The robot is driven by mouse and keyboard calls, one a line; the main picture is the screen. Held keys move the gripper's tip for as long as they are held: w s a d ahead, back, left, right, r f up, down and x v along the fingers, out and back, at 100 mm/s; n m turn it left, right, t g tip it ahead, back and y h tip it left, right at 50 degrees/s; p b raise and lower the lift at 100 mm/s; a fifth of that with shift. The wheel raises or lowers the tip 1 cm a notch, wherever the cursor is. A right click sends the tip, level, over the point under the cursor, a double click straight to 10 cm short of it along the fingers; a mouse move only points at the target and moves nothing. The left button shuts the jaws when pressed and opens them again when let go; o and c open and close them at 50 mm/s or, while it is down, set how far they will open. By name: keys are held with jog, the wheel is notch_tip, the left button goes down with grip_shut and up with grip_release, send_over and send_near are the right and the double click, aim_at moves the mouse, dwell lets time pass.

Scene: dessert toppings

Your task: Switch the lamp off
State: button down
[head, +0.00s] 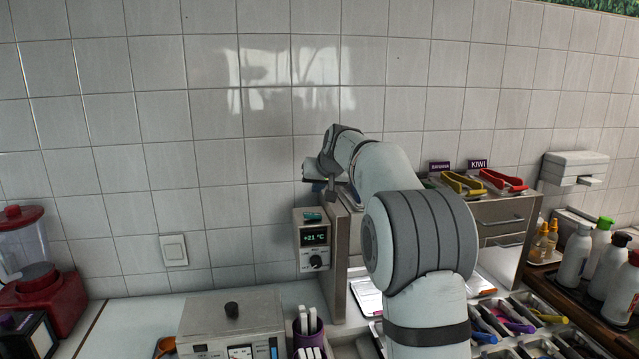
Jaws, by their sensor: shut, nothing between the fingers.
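A white wall switch (173,249) is fixed to the grey tiled wall at the left of centre. I cannot tell whether its rocker is up or down. No lamp is visible in the head view, only light patches on the tiles. My gripper (328,186) is small in view at the end of my raised arm, right of the switch and higher than it. It is shut and empty, clear of the switch. Part of the gripper is hidden by its own body.
A control box with a green display (314,238) is below my gripper. A metal appliance (232,325) and a purple cup (308,336) stand on the counter. A red blender (37,280) is at far left. A steel drawer cabinet (505,225) and bottles (575,255) are at right.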

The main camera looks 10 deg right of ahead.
jog(key=p, duration=0.2)
send_over(313, 216)
jog(key=s, duration=0.1)
notch_tip(313, 216, down, 4)
jog(key=shift+a+r, duration=0.1)
jog(key=f, duration=0.2)
jog(key=shift+a+f, duration=0.2)
jog(key=shift+f, duration=0.15)
jog(key=shift+a+f, duration=0.1)
jog(key=shift+f, duration=0.75)
